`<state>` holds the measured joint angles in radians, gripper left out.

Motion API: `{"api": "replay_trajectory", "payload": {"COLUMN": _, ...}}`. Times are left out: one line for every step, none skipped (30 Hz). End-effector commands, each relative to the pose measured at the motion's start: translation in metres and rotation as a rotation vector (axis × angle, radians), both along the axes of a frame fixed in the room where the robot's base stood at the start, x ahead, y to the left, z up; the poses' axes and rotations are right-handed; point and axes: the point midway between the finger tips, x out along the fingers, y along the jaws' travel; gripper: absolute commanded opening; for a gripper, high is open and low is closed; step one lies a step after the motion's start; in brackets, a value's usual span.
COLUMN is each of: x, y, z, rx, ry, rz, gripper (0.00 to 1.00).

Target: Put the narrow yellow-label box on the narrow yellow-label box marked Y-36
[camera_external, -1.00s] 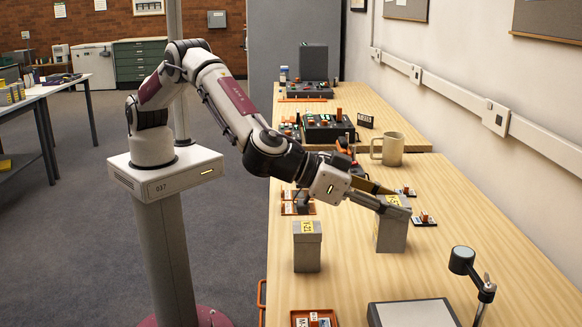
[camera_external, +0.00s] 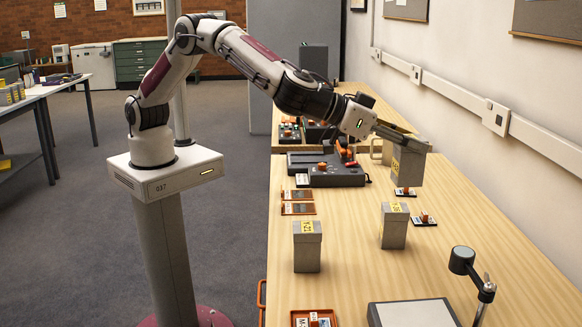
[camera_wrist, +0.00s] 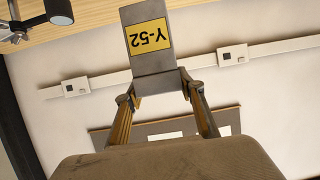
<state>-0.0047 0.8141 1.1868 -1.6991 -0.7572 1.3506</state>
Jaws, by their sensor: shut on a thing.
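My gripper (camera_external: 402,138) is shut on a narrow grey box (camera_external: 407,166) with a yellow label, held in the air over the right side of the bench. In the wrist view, this held box (camera_wrist: 150,40) shows the label Y-52, upside down, between the two fingers (camera_wrist: 160,88). A narrow grey box with a yellow label (camera_external: 394,232), whose small lettering looks like Y-36, stands upright on the bench below the held box and apart from it. Another narrow yellow-label box (camera_external: 307,252), marked Y-21, stands upright to its left.
A dark device (camera_external: 336,176) and flat orange-edged trays (camera_external: 298,202) lie left of the held box. A mug (camera_external: 381,152) is partly hidden behind my gripper. Small cards with orange knobs (camera_external: 424,220) lie to the right. A lamp (camera_external: 463,261) and grey pad (camera_external: 412,313) are in front.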

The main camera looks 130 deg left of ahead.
Motion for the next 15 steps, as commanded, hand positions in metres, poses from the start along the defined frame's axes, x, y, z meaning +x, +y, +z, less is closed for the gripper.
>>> {"api": "replay_trajectory", "payload": {"x": -0.007, "y": 0.012, "z": 0.01, "rx": 0.001, "ry": -0.003, "rz": 0.006, "gripper": 0.11}}
{"api": "replay_trajectory", "payload": {"x": -0.01, "y": 0.017, "z": 0.014, "rx": 0.001, "ry": -0.002, "rz": 0.007, "gripper": 0.11}}
{"api": "replay_trajectory", "payload": {"x": -0.015, "y": 0.025, "z": 0.019, "rx": 0.0, "ry": -0.003, "rz": 0.011, "gripper": 0.11}}
{"api": "replay_trajectory", "payload": {"x": -0.019, "y": 0.029, "z": 0.022, "rx": 0.001, "ry": -0.002, "rz": 0.01, "gripper": 0.11}}
{"api": "replay_trajectory", "payload": {"x": -0.022, "y": 0.033, "z": 0.024, "rx": 0.002, "ry": -0.001, "rz": 0.009, "gripper": 0.11}}
{"api": "replay_trajectory", "payload": {"x": -0.027, "y": 0.038, "z": 0.028, "rx": 0.001, "ry": -0.001, "rz": 0.008, "gripper": 0.11}}
{"api": "replay_trajectory", "payload": {"x": -0.029, "y": 0.039, "z": 0.028, "rx": 0.001, "ry": -0.001, "rz": 0.003, "gripper": 0.11}}
{"api": "replay_trajectory", "payload": {"x": -0.032, "y": 0.041, "z": 0.029, "rx": 0.001, "ry": -0.001, "rz": 0.0, "gripper": 0.11}}
{"api": "replay_trajectory", "payload": {"x": -0.035, "y": 0.043, "z": 0.029, "rx": 0.001, "ry": 0.0, "rz": -0.004, "gripper": 0.11}}
{"api": "replay_trajectory", "payload": {"x": -0.035, "y": 0.041, "z": 0.026, "rx": 0.001, "ry": 0.002, "rz": -0.014, "gripper": 0.11}}
{"api": "replay_trajectory", "payload": {"x": -0.036, "y": 0.04, "z": 0.025, "rx": 0.0, "ry": 0.002, "rz": -0.018, "gripper": 0.11}}
{"api": "replay_trajectory", "payload": {"x": -0.037, "y": 0.039, "z": 0.024, "rx": 0.001, "ry": 0.001, "rz": -0.025, "gripper": 0.11}}
{"api": "replay_trajectory", "payload": {"x": -0.036, "y": 0.038, "z": 0.021, "rx": 0.001, "ry": 0.002, "rz": -0.029, "gripper": 0.11}}
{"api": "replay_trajectory", "payload": {"x": -0.036, "y": 0.037, "z": 0.02, "rx": 0.0, "ry": 0.002, "rz": -0.032, "gripper": 0.11}}
{"api": "replay_trajectory", "payload": {"x": -0.036, "y": 0.037, "z": 0.018, "rx": 0.001, "ry": 0.002, "rz": -0.037, "gripper": 0.11}}
